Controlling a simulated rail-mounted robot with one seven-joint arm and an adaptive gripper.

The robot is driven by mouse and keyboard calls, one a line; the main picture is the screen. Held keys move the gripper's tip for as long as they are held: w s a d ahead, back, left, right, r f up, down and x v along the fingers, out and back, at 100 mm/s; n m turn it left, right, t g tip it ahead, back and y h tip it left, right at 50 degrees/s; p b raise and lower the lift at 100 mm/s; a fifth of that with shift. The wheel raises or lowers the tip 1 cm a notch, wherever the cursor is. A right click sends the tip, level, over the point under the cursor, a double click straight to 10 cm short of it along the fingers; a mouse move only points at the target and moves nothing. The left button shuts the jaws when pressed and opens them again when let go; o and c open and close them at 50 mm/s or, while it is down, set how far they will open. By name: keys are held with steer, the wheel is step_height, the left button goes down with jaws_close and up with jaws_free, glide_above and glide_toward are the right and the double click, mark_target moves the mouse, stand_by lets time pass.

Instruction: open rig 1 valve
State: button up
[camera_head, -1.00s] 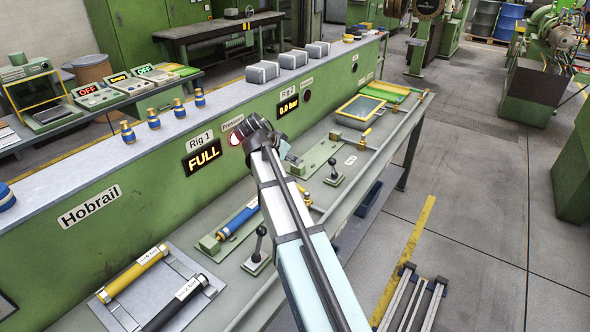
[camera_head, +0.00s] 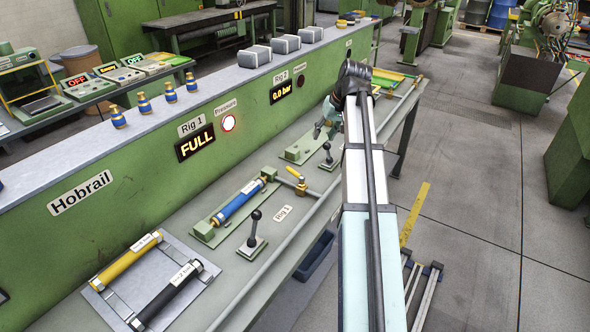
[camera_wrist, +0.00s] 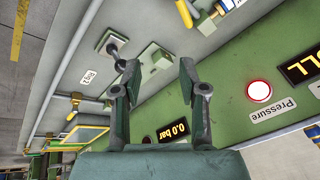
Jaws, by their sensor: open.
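The rig 1 valve has a yellow handle (camera_head: 297,180) and sits at the right end of the rig 1 fixture, which holds a blue cylinder (camera_head: 238,202). In the wrist view a yellow handle (camera_wrist: 184,13) shows at the top edge, cut by the frame. My gripper (camera_head: 325,130) is over the bench near the rig 2 fixture, beyond and to the right of the rig 1 valve. In the wrist view my gripper (camera_wrist: 160,72) has its two fingers apart with nothing held between them. It is apart from the valve.
The rig 1 lever (camera_head: 252,232) stands upright in front of the blue cylinder. The rig 2 lever (camera_head: 328,158) stands by its green block (camera_wrist: 153,62). The rig 1 display (camera_head: 195,143) reads FULL beside a lit red-rimmed lamp (camera_head: 228,123). A tray (camera_head: 117,311) holds yellow and black cylinders.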

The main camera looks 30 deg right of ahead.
steer(key=a+n+y, duration=0.1)
steer(key=a+n, duration=0.2)
steer(key=n, duration=0.1)
steer(key=n+p, duration=0.1)
steer(key=p, duration=0.2)
glide_toward(293, 170)
steer(key=x, duration=0.8)
steer(key=shift+f, duration=0.2)
jaws_close()
